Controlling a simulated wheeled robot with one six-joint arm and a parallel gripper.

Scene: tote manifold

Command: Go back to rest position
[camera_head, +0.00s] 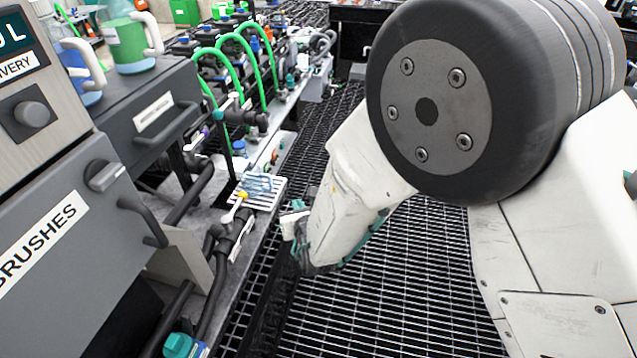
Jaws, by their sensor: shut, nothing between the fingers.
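My arm fills the right side of the head view and reaches down over the grated floor. My gripper (291,228) is at its far lower end, partly hidden by my own arm. It is shut and empty. It hangs just right of the bench edge, close to a small white rack (262,192) but apart from it as far as I can tell. A clear container (256,183) stands on the rack.
Grey drawers (62,225) with protruding handles stand at the left. A manifold with green hoses (268,75) runs along the bench behind. Pipes and a teal-capped bottle (183,346) are at lower left. The grated floor (400,300) is clear.

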